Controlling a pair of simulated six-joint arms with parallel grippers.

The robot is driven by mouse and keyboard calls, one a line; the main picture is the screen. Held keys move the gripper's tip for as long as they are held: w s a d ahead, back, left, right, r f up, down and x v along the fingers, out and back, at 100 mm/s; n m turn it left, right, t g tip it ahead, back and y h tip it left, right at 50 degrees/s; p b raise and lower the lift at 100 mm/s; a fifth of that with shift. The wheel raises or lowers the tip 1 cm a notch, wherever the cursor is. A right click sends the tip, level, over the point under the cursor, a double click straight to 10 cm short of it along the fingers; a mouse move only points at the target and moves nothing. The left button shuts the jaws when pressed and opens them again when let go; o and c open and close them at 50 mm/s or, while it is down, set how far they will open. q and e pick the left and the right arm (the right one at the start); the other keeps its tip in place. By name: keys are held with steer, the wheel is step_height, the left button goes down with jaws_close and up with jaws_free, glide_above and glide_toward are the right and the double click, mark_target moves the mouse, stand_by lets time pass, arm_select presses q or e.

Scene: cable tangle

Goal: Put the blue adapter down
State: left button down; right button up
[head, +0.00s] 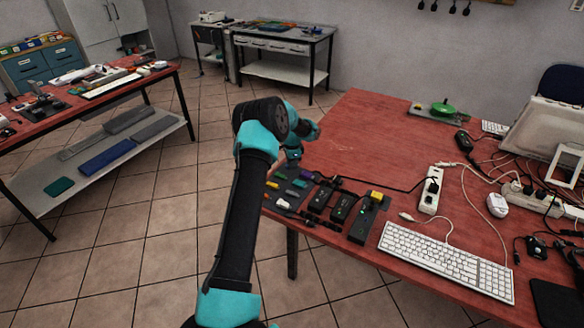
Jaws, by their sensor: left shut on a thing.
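My left gripper (293,161) is above the near left corner of the red table, just over a dark mat with small coloured adapters. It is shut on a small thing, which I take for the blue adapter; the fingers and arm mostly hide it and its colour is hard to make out. Around it on the mat lie a yellow adapter (272,185), a white adapter (283,204), a purple adapter (306,175) and a greenish one (300,183). My right gripper is out of view.
Black power bricks (343,208) stand right of the adapters. A white power strip (430,190), keyboard (446,259), mouse (497,205) and tangled cables fill the right side. The red table's far left part (358,130) is clear. A green round thing (444,109) lies at the back.

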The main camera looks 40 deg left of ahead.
arm_select(q)
steer(key=shift+f, duration=1.1)
steer(key=shift+f, duration=0.1)
steer(key=c, duration=1)
jaws_free()
step_height(320, 180, up, 17)
steer(key=shift+w+d, duration=0.2)
steer(key=shift+w, duration=0.05)
